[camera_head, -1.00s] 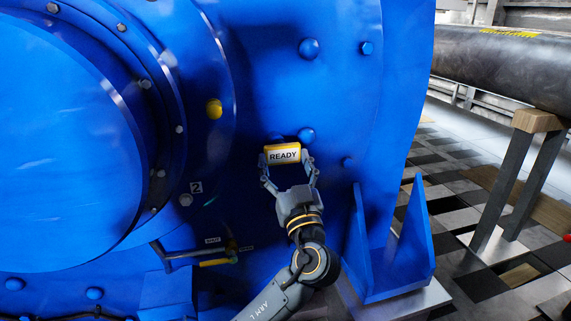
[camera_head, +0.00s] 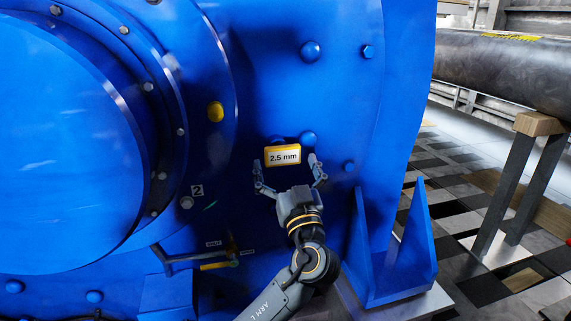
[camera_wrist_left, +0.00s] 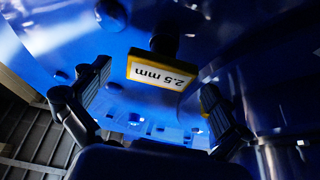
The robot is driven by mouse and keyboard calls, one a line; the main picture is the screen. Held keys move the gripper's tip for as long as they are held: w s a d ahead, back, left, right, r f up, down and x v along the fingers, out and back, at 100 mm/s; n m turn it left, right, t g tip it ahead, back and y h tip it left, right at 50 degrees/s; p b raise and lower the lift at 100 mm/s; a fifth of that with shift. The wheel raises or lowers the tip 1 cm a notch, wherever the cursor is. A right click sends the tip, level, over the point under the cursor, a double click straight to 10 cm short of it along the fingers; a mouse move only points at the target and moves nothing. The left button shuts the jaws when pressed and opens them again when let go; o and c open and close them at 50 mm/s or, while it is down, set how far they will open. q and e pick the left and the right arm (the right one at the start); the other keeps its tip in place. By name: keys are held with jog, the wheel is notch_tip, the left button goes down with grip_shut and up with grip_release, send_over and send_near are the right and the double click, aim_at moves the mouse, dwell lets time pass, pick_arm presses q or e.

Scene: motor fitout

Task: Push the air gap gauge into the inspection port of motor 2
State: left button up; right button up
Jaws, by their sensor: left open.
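The air gap gauge (camera_head: 283,156) is a small yellow block whose white display reads "2.5 mm". It sits against the blue end face of the motor (camera_head: 270,60), which bears a "2" label (camera_head: 197,190). My left gripper (camera_head: 290,172) is open, with one finger on each side of the gauge and clear of it. In the left wrist view the gauge (camera_wrist_left: 160,72) hangs from a dark part on the motor, between the spread fingers (camera_wrist_left: 155,95). The inspection port itself is hidden behind the gauge. My right gripper is not in view.
A blue gusseted bracket (camera_head: 420,245) stands right of my arm. A lever with a yellow handle (camera_head: 218,265) is at lower left. A large dark pipe (camera_head: 500,60) rests on a stand (camera_head: 505,190) at the right. Bolt heads stud the motor face.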

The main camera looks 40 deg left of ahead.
pick_arm(q)
jog(key=shift+f, duration=0.1)
jog(key=v, duration=1.2)
